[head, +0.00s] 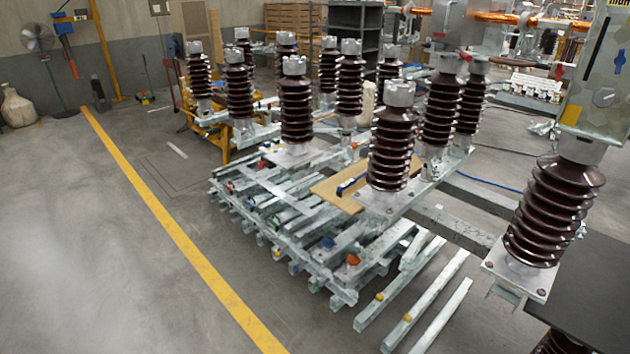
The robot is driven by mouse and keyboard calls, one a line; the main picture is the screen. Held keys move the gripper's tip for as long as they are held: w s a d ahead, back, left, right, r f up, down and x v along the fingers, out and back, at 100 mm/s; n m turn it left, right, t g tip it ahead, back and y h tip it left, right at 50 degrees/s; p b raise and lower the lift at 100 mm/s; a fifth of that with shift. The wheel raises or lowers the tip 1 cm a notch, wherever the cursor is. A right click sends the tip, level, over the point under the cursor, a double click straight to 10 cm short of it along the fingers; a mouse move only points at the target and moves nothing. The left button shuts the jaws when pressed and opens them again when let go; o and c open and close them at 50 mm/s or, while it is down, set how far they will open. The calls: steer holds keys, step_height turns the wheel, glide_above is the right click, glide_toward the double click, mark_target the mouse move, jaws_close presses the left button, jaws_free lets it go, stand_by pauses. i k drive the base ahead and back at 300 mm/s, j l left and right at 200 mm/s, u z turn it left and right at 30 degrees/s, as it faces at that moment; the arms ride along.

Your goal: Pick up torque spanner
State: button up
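A long, thin dark tool with blue on it (350,185) lies on a tan board (328,194) near the middle of the head view. It may be the torque spanner, but it is too small to be sure. The board rests on the stacked metal beams, and a brown ribbed insulator (391,150) stands close to its right, hiding part of it. My gripper is not in view.
Stacked grey beams (281,218) spread below the board, with loose beams (428,300) on the floor in front. Another insulator (556,205) stands at the right. Floor left of the yellow line (180,231) is largely clear. A fan (38,40) stands at the far left.

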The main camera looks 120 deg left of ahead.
mark_target(345, 186)
steer(key=u, duration=3.7)
steer(key=i+j, duration=0.1)
steer(key=i, duration=0.35)
steer(key=i+j+z, duration=0.1)
steer(key=i, duration=0.4)
steer(key=i+j+z, duration=0.1)
steer(key=i, duration=0.35)
steer(key=i+j, duration=0.2)
steer(key=i, duration=0.25)
